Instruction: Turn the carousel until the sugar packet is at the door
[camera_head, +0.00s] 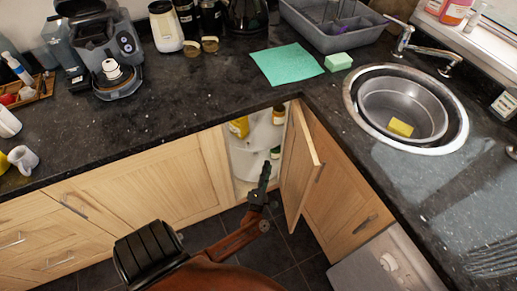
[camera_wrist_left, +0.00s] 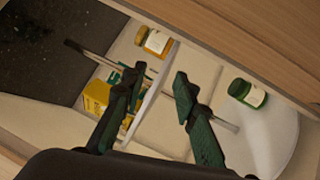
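The corner cabinet's carousel (camera_head: 262,138) shows through the open door, with pale round shelves. Its shelf (camera_wrist_left: 265,135) and a metal pole (camera_wrist_left: 90,54) show in the left wrist view. A yellow item (camera_head: 238,127) stands at the left of the upper shelf; a yellow packet (camera_wrist_left: 95,97) shows in the wrist view, partly behind a finger. I cannot tell whether either is the sugar packet. My left gripper (camera_head: 265,172) is at the cabinet opening, its fingers apart (camera_wrist_left: 157,88) around a pale shelf edge, contact unclear. My right gripper is not in view.
An orange-labelled jar (camera_wrist_left: 155,42) and a green jar (camera_wrist_left: 247,93) stand on the carousel. The open wooden door (camera_head: 300,165) is just right of my left gripper. The granite counter (camera_head: 190,105) overhangs the opening; a sink (camera_head: 405,105) is at right.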

